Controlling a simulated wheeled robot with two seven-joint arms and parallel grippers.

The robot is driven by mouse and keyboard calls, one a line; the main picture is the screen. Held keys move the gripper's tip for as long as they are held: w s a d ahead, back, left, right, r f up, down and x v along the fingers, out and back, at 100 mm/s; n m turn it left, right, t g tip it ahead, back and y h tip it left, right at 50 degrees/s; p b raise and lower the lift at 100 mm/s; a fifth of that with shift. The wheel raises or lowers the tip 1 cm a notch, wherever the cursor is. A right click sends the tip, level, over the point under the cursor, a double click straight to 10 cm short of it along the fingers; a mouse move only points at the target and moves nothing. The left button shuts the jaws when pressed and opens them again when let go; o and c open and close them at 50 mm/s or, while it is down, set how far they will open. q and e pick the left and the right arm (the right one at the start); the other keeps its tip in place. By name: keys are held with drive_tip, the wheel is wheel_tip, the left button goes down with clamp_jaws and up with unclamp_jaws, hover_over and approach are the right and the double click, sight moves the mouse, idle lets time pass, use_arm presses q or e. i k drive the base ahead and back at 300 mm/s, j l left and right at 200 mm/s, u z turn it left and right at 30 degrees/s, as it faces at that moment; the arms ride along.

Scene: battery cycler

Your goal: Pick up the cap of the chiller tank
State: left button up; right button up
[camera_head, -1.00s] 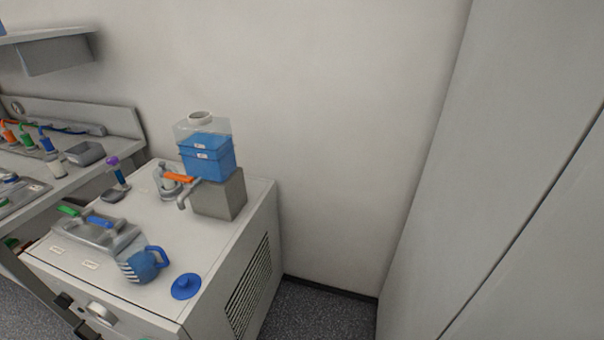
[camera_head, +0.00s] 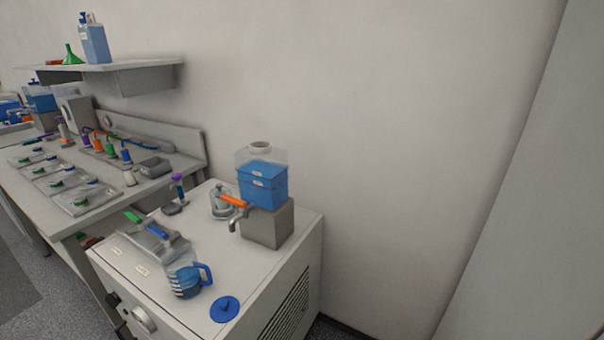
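The chiller tank (camera_head: 262,185) is a clear box with blue liquid, standing on a grey block (camera_head: 268,224) at the back right of the white cabinet top. Its round top neck (camera_head: 260,145) looks open, with no lid on it. A round blue cap with a small knob (camera_head: 225,309) lies flat near the front right corner of the cabinet top, apart from the tank. Neither of my grippers shows in the head view.
A jug with a blue handle (camera_head: 185,279) stands left of the cap. An orange-handled tap (camera_head: 235,202) juts out below the tank. A grey manifold (camera_head: 153,242) with green and blue handles lies behind the jug. A workbench (camera_head: 62,218) and shelf (camera_head: 110,68) are at left.

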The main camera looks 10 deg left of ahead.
sight(225, 308)
drive_tip(key=u, duration=1.1)
drive_tip(key=k+j+u, duration=0.2)
